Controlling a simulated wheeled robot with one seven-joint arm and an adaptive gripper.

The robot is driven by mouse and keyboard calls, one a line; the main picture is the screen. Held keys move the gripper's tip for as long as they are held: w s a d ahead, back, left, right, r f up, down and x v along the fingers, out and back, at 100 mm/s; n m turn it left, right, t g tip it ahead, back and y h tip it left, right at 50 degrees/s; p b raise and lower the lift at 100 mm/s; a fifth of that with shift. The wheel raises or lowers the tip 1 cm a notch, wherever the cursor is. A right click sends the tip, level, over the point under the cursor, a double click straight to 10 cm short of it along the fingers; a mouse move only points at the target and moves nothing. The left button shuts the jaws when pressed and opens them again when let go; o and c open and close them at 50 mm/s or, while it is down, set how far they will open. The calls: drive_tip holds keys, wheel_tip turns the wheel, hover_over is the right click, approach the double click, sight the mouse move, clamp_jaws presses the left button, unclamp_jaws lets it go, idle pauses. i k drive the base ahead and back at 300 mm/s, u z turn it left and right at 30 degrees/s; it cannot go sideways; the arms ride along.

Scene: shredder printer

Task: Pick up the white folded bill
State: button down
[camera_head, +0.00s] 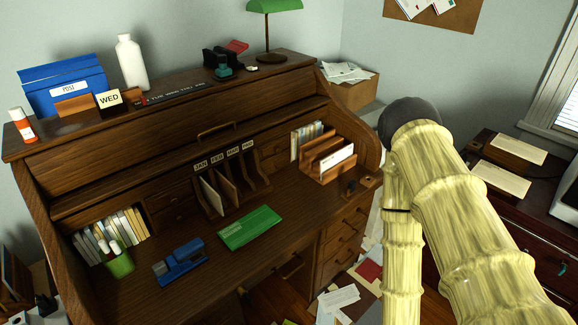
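I cannot single out the white folded bill for certain. A white paper (337,160) stands upright in a wooden letter rack (322,170) at the right end of the roll-top desk. Another pale paper (213,197) leans in the upright month slots at the desk's middle. Loose white papers (338,298) lie on the floor right of the desk. My arm, in a pale yellow ribbed cover with a dark rounded joint, fills the right of the view. My gripper does not show in this view.
A green checkbook-like item (250,228), a blue stapler-like tool (179,262) and a green pen cup (118,262) are on the desktop. A paper-filled box (355,90) stands behind the desk's right end. A dark cabinet with papers (500,180) is at right.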

sight(338, 157)
drive_tip(key=z, duration=1.55)
drive_tip(key=i, duration=1.3)
drive_tip(key=u, duration=2)
